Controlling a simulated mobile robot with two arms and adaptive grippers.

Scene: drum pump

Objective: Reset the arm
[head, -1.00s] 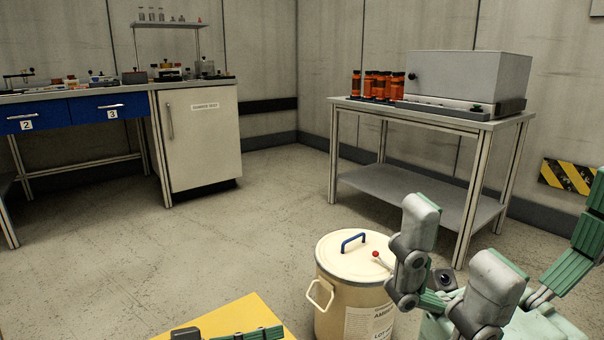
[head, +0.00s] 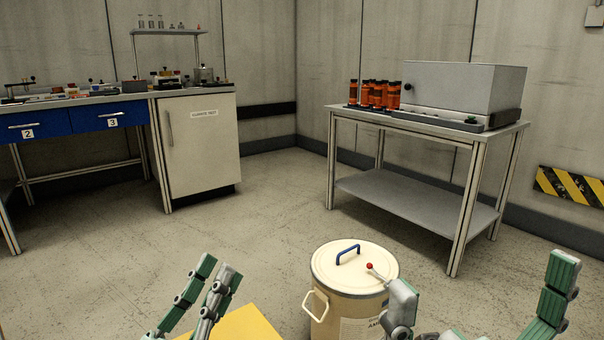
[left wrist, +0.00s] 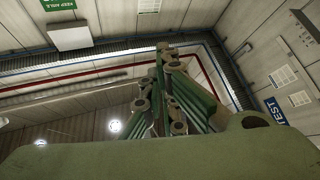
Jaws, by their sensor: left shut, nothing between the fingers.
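My left gripper (head: 217,267) is raised at the lower left of the head view, its green and grey fingers pointing up, close together and empty. In the left wrist view its fingers (left wrist: 172,90) are gathered against the ceiling. My right gripper (head: 480,285) is partly cut off at the lower right of the head view. Its fingers are spread wide apart, with nothing seen between them. One finger overlaps the right side of a cream drum (head: 332,292). The drum has a blue lid handle (head: 348,254). A red-tipped rod (head: 371,267) shows over its lid.
A yellow surface (head: 245,324) lies between the left gripper and the drum. A metal table (head: 430,196) with orange bottles (head: 374,94) and a grey box (head: 462,90) stands at the back right. A bench with blue drawers (head: 110,117) is at the left. The middle floor is clear.

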